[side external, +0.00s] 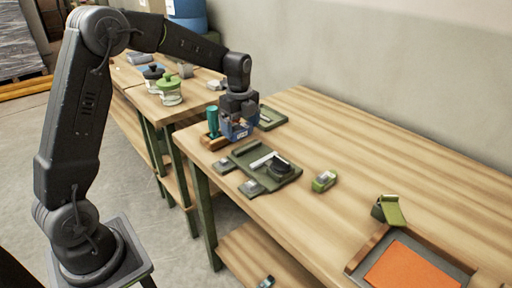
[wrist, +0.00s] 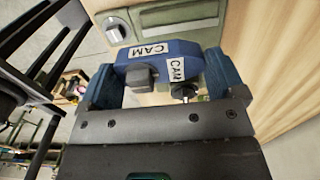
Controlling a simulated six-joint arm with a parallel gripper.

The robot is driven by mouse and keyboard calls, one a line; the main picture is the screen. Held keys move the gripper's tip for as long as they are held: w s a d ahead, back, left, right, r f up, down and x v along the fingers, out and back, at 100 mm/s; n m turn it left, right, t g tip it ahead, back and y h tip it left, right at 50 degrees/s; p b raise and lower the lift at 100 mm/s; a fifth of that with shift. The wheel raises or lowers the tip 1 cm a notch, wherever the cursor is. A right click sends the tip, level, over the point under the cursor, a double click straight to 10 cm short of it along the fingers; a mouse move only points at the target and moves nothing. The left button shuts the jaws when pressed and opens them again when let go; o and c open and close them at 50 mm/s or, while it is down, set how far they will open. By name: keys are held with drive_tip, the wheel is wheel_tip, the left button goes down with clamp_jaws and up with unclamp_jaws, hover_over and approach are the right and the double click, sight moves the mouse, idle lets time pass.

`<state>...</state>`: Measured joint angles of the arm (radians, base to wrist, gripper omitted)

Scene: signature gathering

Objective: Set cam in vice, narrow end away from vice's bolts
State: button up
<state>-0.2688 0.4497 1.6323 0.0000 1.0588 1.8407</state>
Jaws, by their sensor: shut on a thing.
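The cam is a blue block with white CAM labels, seen in the wrist view (wrist: 160,50). My gripper (wrist: 165,78) is shut on it, with a finger on its left and right. In the side view, my gripper (side external: 238,118) holds the blue cam (side external: 236,131) low over the far left part of the table. Which end of the cam is narrow is hard to tell. A dark green fixture (side external: 242,154) with a white bar and black round part lies just in front of my gripper. A smaller green fixture (side external: 270,117) lies behind it. I cannot tell which is the vice; no bolts are clear.
A teal-handled tool (side external: 212,121) stands in a wooden holder (side external: 214,143) left of my gripper. A green object (side external: 324,181) and a tray with an orange sheet (side external: 412,270) are rightward. The back right is clear.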

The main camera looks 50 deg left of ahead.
sight(256, 156)
drive_tip(key=w+d+f, duration=0.1)
drive_tip(key=d, duration=0.1)
drive_tip(key=w+d+f, duration=0.1)
drive_tip(key=shift+w+d+f, duration=0.3)
drive_tip(key=shift+d, duration=0.05)
drive_tip(key=shift+f, duration=2)
drive_tip(key=shift+f, duration=0.2)
drive_tip(key=o, duration=0.9)
